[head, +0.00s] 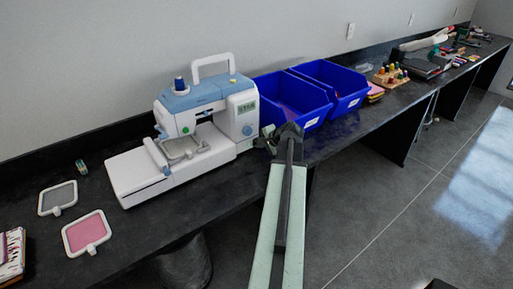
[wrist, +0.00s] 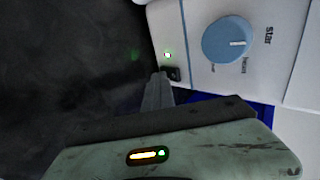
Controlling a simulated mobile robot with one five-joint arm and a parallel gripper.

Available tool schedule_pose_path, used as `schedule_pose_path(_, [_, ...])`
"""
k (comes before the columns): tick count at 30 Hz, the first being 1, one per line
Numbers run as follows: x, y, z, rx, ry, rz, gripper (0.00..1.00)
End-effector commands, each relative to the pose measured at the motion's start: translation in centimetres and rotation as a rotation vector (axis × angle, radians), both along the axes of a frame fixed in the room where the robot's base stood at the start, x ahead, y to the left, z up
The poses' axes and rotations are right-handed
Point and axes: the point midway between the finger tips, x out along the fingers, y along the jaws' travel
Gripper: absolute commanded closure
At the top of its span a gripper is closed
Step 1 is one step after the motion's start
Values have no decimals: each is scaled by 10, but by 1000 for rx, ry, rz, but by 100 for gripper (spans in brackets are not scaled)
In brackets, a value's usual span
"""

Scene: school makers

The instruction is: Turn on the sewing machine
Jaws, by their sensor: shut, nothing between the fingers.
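The white and blue sewing machine (head: 212,118) stands on the dark bench in the head view, its blue dial (head: 248,130) and small greenish display facing right of centre. My gripper (head: 278,134) is shut and empty beside the machine's right end. In the wrist view, the shut fingertips (wrist: 160,78) are at a small black switch (wrist: 172,74) at the edge of the machine's white panel; whether they touch it is unclear. A small light (wrist: 167,55) glows beside the switch. The large blue dial (wrist: 228,40) is to its right. The fingers partly hide the switch.
Two blue bins (head: 298,100) stand close to the machine's right, behind my gripper. A pink hoop (head: 87,233) and a grey hoop (head: 57,198) lie on the bench at left. Open floor (head: 400,220) lies along the bench's front.

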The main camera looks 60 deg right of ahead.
Motion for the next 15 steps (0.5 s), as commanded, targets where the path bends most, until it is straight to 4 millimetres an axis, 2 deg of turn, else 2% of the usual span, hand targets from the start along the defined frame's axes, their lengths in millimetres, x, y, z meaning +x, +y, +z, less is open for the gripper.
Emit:
schedule_pose_path(7, [3,2,5,9,-7,8,100])
schedule_pose_path(15, [2,-1,20,5,-8,3,100])
